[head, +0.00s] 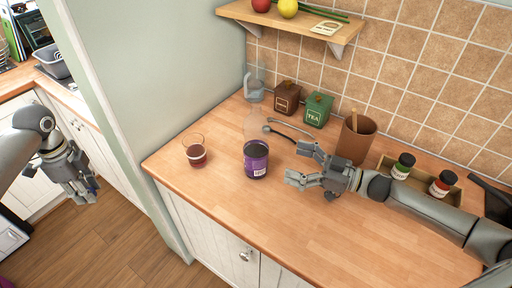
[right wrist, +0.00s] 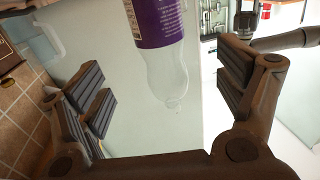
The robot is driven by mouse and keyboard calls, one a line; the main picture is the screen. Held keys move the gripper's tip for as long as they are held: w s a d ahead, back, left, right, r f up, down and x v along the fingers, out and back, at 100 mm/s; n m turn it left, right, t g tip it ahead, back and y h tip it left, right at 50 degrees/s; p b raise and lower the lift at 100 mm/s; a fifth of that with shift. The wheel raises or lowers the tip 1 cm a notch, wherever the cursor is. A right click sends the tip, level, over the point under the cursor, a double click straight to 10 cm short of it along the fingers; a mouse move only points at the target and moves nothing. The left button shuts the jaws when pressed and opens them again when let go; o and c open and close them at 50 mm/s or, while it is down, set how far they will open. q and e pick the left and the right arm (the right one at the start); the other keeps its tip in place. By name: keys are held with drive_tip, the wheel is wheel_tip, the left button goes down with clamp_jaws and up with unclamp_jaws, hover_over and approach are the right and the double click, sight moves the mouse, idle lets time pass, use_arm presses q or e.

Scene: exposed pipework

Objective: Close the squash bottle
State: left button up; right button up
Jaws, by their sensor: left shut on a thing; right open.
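The squash bottle (head: 256,158) stands upright on the wooden counter, with a purple label and a clear upper part. In the right wrist view the bottle (right wrist: 158,22) appears upside down, its clear neck between the fingers and no cap visible on it. My right gripper (head: 299,164) is open, just right of the bottle, its fingers pointing at it and apart from it. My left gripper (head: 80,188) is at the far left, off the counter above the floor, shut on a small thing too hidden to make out.
A glass with dark red drink (head: 196,154) stands left of the bottle. Behind are a clear jug (head: 253,88), a brown canister (head: 286,98), a green tea canister (head: 318,109) and a brown utensil pot (head: 357,140). A wall edge (head: 135,120) separates my left gripper from the counter.

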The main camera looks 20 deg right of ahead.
sight(256, 148)
use_arm(q)
wheel_tip(256, 148, up, 2)
drive_tip(key=shift+w+p, duration=0.1)
drive_tip(key=shift+p, duration=0.9)
use_arm(e)
drive_tip(key=x, duration=0.6)
drive_tip(key=shift+w+a, duration=0.25)
drive_tip(key=shift+w, duration=0.05)
use_arm(q)
drive_tip(key=shift+d+r, duration=0.1)
wheel_tip(256, 148, up, 2)
drive_tip(key=shift+r+p, duration=0.1)
drive_tip(key=shift+p, duration=1.05)
use_arm(e)
drive_tip(key=x, duration=0.4)
drive_tip(key=shift+w+a+r, duration=0.1)
drive_tip(key=shift+a+r, duration=0.05)
drive_tip(key=shift+r, duration=0.05)
drive_tip(key=shift+w+a+f, duration=0.2)
drive_tip(key=shift+w+a, duration=0.05)
drive_tip(key=shift+a, duration=0.05)
drive_tip(key=shift+r, duration=0.1)
drive_tip(key=c, duration=1.4)
